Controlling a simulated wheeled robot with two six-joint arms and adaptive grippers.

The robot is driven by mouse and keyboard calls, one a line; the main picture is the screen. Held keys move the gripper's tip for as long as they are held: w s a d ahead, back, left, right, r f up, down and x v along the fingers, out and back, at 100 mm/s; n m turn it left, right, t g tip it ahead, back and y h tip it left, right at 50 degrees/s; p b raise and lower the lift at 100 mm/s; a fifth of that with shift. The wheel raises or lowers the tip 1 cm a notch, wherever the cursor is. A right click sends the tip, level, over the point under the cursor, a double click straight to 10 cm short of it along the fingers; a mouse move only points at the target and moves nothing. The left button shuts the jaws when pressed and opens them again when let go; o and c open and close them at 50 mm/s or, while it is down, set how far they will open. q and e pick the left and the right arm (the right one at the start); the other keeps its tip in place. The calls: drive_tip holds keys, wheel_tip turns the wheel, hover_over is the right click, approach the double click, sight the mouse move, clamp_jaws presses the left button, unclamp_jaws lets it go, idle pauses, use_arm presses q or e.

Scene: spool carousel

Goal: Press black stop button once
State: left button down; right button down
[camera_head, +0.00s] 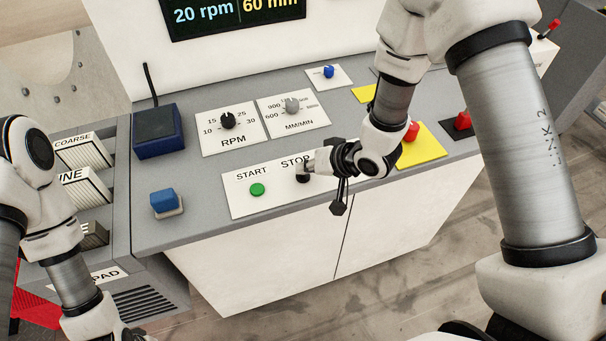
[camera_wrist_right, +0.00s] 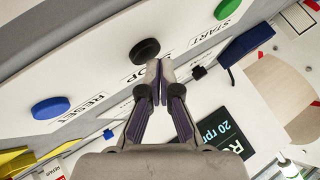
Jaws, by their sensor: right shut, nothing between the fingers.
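The black stop button (camera_head: 303,178) sits on the white START/STOP plate (camera_head: 240,204), to the right of the green start button (camera_head: 257,189). My left gripper (camera_head: 132,334) is mostly cut off at the bottom edge of the head view.
A blue reset button (camera_wrist_right: 50,107) is on the same plate, hidden by my right wrist in the head view. A red button (camera_head: 411,131) on a yellow plate, knobs (camera_head: 228,120) and a blue block (camera_head: 163,200) stand around on the grey console.

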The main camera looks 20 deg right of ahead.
sight(306, 176)
drive_tip(key=shift+f, duration=0.4)
idle(0.5)
idle(0.3)
drive_tip(key=shift+r+p, duration=0.75)
drive_tip(key=shift+r, duration=0.1)
wheel_tip(306, 176, up, 5)
drive_tip(key=p, duration=0.5)
idle(0.4)
